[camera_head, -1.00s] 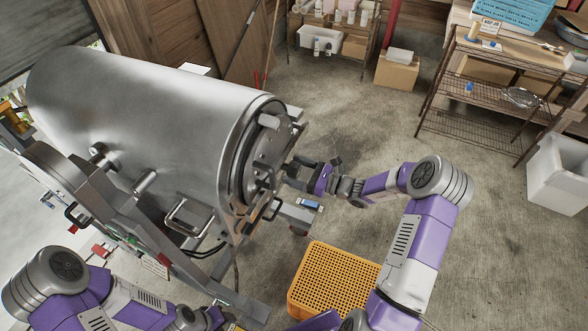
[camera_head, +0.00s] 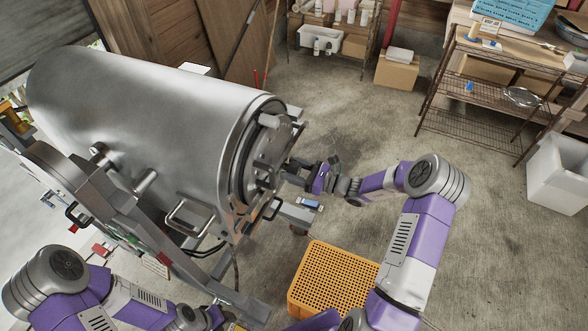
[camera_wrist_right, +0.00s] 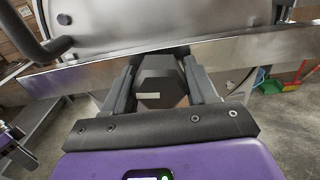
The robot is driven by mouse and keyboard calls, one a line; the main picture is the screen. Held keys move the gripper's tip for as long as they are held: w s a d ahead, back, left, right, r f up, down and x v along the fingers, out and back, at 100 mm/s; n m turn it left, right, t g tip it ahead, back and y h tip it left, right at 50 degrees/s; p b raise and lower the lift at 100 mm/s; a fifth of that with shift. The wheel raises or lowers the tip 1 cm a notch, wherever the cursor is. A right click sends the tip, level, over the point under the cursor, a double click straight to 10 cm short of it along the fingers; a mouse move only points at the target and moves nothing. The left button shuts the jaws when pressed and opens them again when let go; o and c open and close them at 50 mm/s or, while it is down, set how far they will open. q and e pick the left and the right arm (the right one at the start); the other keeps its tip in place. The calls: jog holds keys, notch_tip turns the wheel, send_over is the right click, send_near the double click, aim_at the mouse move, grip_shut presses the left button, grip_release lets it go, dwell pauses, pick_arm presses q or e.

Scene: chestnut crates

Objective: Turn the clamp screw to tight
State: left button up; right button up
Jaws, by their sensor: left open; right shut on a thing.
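A large steel drum (camera_head: 150,120) lies on a stand, its round end facing right. My right gripper (camera_head: 287,170) is at this end, low on its right side. In the right wrist view, the jaws of my right gripper (camera_wrist_right: 160,88) are shut on a dark, faceted knob, the clamp screw (camera_wrist_right: 158,72), with one finger on each side. The screw's shaft is hidden, and in the head view the gripper covers the screw. My left gripper (camera_head: 216,318) is open at the bottom edge, apart from the drum; its fingertips are barely visible.
A metal bar (camera_wrist_right: 240,48) crosses just behind the screw in the wrist view. An orange perforated crate (camera_head: 335,275) stands on the floor below my right arm. Wire shelves (camera_head: 480,110) and a white bin (camera_head: 560,172) stand at right. Open concrete floor lies between.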

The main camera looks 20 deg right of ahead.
aim_at(299, 172)
jog(key=m+p, duration=0.2)
jog(key=m, duration=0.1)
jog(key=shift+r, duration=0.1)
jog(key=m+p, duration=0.3)
jog(key=m, duration=0.1)
jog(key=shift+m, duration=0.4)
jog(key=m+p, duration=0.1)
jog(key=m, duration=0.2)
jog(key=shift+p, duration=0.3)
jog(key=shift+m+p, duration=0.65)
jog(key=shift+m, duration=1.45)
jog(key=o, duration=1)
jog(key=shift+o, duration=0.2)
jog(key=shift+b+v, duration=0.5)
jog(key=shift+v, duration=3.3)
